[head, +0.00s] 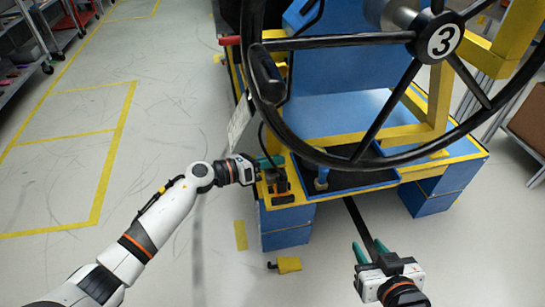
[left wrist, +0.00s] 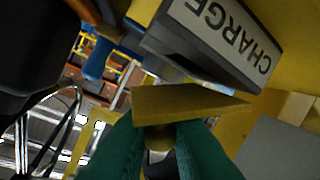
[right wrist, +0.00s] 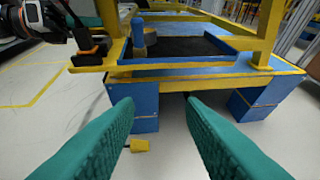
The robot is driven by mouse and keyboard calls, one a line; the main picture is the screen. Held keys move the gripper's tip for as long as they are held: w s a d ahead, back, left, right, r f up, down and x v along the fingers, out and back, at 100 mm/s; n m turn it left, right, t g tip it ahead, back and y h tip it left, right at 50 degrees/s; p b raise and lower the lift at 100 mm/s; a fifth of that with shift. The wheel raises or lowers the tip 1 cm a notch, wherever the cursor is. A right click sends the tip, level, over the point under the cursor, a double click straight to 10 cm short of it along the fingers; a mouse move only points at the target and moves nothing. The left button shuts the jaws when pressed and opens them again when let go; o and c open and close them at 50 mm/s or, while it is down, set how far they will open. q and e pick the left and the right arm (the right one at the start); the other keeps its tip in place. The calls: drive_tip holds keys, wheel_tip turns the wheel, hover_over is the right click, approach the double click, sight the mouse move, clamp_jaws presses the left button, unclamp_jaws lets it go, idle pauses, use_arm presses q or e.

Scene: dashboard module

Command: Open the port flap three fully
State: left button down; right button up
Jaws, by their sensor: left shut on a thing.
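My left gripper (head: 266,162) is at the front left corner of the blue and yellow dashboard module (head: 290,237), beside a small orange and black part (head: 277,184). My right gripper (head: 370,250) is open and empty, in front of the module.
A black steering wheel with a 3 on its hub (head: 439,41) overhangs the module. A yellow block (head: 288,264) lies on the floor in front. Shelving (head: 40,50) stands at the far left. The floor to the left is clear.

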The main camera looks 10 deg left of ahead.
use_arm(q)
drive_tip(key=shift+w+a+r+n+p, duration=0.1)
drive_tip(key=shift+w+r+n+p, duration=0.05)
drive_tip(key=shift+n+p, duration=0.35)
use_arm(e)
drive_tip(key=s+d+f+g+h, duration=0.1)
drive_tip(key=s+d+f+g, duration=0.1)
drive_tip(key=s+f+g, duration=0.2)
drive_tip(key=shift+s+f, duration=0.2)
drive_tip(key=shift+s, duration=0.5)
use_arm(q)
drive_tip(key=c, duration=1.4)
unclamp_jaws()
